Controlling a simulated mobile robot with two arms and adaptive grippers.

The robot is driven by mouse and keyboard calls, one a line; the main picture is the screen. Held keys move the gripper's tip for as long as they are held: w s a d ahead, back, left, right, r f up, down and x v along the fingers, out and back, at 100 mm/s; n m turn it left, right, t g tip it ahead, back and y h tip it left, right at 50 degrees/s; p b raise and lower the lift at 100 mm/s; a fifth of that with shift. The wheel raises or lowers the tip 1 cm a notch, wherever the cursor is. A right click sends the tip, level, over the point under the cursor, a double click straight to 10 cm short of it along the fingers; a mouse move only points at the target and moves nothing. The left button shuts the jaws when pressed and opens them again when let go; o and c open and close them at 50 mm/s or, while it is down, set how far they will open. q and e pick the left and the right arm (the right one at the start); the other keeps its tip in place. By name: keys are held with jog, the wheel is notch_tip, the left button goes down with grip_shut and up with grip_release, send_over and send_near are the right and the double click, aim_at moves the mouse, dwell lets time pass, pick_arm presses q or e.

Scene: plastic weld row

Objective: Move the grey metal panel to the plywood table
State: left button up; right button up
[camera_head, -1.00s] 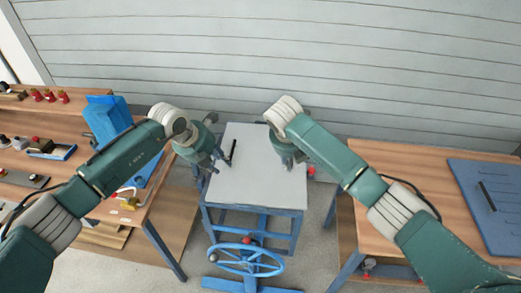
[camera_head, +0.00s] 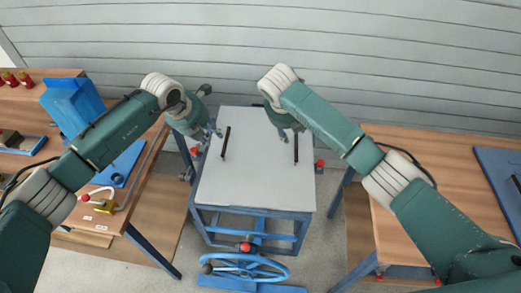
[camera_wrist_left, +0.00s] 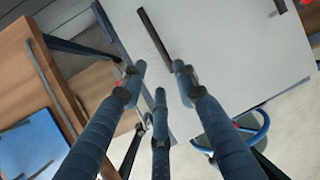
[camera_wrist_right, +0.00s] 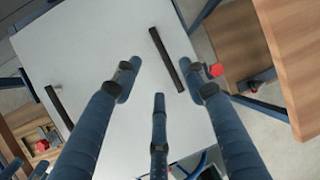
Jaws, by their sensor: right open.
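The grey metal panel (camera_head: 250,180) lies flat on a blue-framed stand, with two black bar handles, left (camera_head: 226,142) and right (camera_head: 296,148). My left gripper (camera_head: 216,132) is open and empty beside the left handle, near the panel's left edge. In the left wrist view its fingers (camera_wrist_left: 160,72) spread just short of that handle (camera_wrist_left: 154,38). My right gripper (camera_head: 289,138) is open and empty near the right handle. In the right wrist view its fingers (camera_wrist_right: 160,72) spread with that handle (camera_wrist_right: 166,60) between them, apart from it. Wood-topped tables stand left (camera_head: 140,170) and right (camera_head: 420,150).
The left table carries a blue box (camera_head: 72,105), a clamp with a red knob (camera_head: 100,200) and small parts. A blue panel (camera_head: 497,185) lies on the right table. A blue handwheel (camera_head: 245,268) is at the stand's front. A grey plank wall (camera_head: 350,60) is behind.

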pick_arm(q)
send_near(222, 144)
jog(key=d+f, duration=0.2)
jog(key=f, duration=0.1)
jog(key=s+d+f, duration=0.1)
jog(key=shift+f, duration=0.3)
pick_arm(e)
jog(key=x, duration=1)
jog(key=shift+w+d+f, duration=0.15)
jog(key=shift+f, duration=0.15)
pick_arm(q)
jog(key=c, duration=0.7)
pick_arm(e)
jog(key=c, duration=0.7)
pick_arm(q)
grip_shut()
pick_arm(e)
grip_shut()
pick_arm(q)
jog(key=shift+r, duration=0.1)
pick_arm(e)
jog(key=shift+r, duration=0.1)
